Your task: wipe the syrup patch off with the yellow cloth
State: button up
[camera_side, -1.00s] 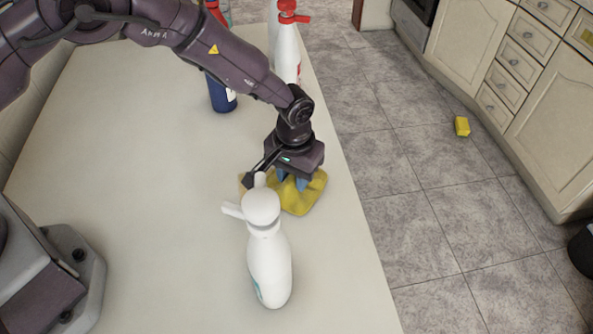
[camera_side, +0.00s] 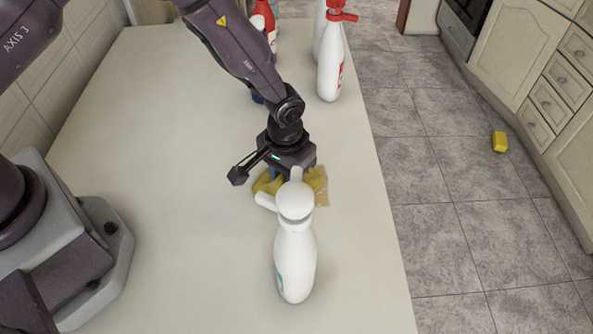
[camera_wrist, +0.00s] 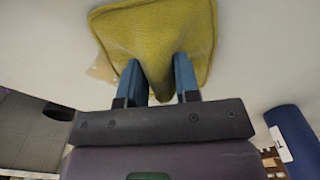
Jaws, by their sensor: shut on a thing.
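The yellow cloth (camera_side: 266,184) lies on the pale counter, with its middle bunched up between the fingers of my gripper (camera_wrist: 157,78). In the wrist view the cloth (camera_wrist: 150,30) spreads flat beyond the blue fingers, which are shut on it. A thin, translucent brownish syrup patch (camera_side: 323,188) shows at the cloth's right edge in the side view. In the wrist view a bit of the patch (camera_wrist: 102,70) shows at the cloth's left edge. The cloth may hide more of it. My gripper (camera_side: 282,176) is low over the counter, partly behind a white bottle.
The white spray bottle (camera_side: 295,262) stands close in front of my gripper. A white bottle with a red top (camera_side: 330,70) and other bottles stand at the back. The counter (camera_side: 170,130) is clear to the left; its right edge drops to the tiled floor.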

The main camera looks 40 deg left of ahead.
aim_at(269, 185)
jog(key=shift+s+a, duration=1.25)
jog(key=shift+s, duration=0.1)
jog(key=shift+w+d+f, duration=0.1)
jog(key=shift+w+d, duration=2.2)
jog(key=shift+d, duration=0.1)
jog(key=shift+w+d+r, duration=0.2)
jog(key=shift+w+d, duration=1.45)
jog(key=shift+w, duration=0.15)
jog(key=shift+s+a+f, duration=0.1)
jog(key=shift+s+a, duration=1.85)
jog(key=shift+s, duration=0.15)
jog(key=shift+s+a+f, duration=0.1)
jog(key=shift+s+a, duration=1.8)
jog(key=shift+s, duration=0.2)
jog(key=shift+w+d, duration=4)
jog(key=shift+d, duration=0.15)
jog(key=shift+r, duration=0.1)
notch_tip(269, 185, up, 7)
